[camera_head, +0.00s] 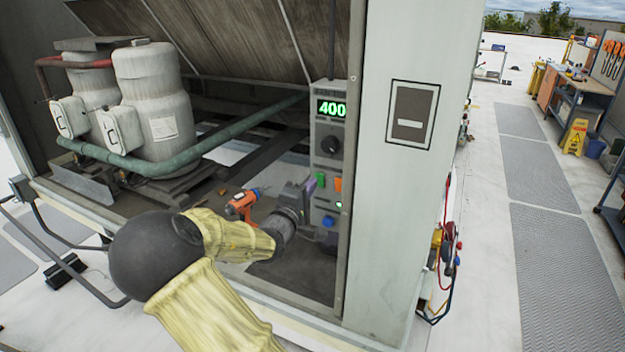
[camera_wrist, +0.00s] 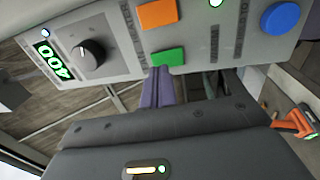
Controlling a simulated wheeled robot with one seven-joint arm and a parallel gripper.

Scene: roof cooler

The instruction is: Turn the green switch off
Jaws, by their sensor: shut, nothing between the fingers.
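The green switch (camera_head: 320,180) is on the grey control panel (camera_head: 326,153) inside the cooler's open housing. In the wrist view the green switch (camera_wrist: 168,58) lies just ahead of my fingertips. My gripper (camera_head: 309,185) is beside the switch, to its left in the head view. Its purple fingers (camera_wrist: 160,72) are closed together and empty, with their tips at or very near the edge of the switch. I cannot tell whether they touch it, nor which way the switch is set.
An orange switch (camera_wrist: 157,13), a blue button (camera_wrist: 281,17) and a black knob (camera_wrist: 92,54) share the panel, with a lit "400" display (camera_head: 332,108). An orange drill (camera_head: 243,202) lies left of my gripper. The housing's pale post (camera_head: 385,200) stands right of the panel.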

